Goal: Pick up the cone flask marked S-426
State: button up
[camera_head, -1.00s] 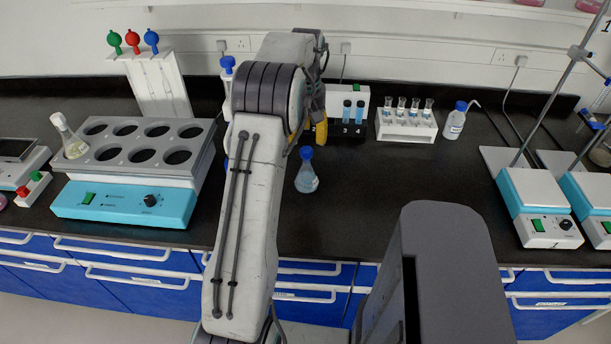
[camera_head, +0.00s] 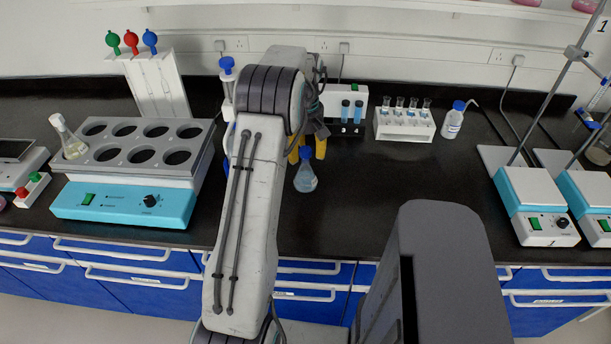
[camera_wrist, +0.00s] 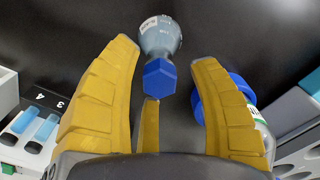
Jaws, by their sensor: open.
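A cone flask (camera_head: 306,182) with a blue cap and clear bluish liquid stands upright on the black bench. It also shows in the wrist view (camera_wrist: 161,38), with its blue cap nearest the camera.
A water bath (camera_head: 125,203) stands at left. Behind my gripper are a block with numbered blue tubes (camera_head: 351,127) and a white tube rack (camera_head: 404,127). A wash bottle (camera_head: 453,122) stands beside the rack. Stirrers (camera_head: 536,205) are at right. Bench right of the flask is clear.

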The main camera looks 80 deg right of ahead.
aim_at(305, 170)
jog(key=shift+f, duration=1.25)
grip_shut()
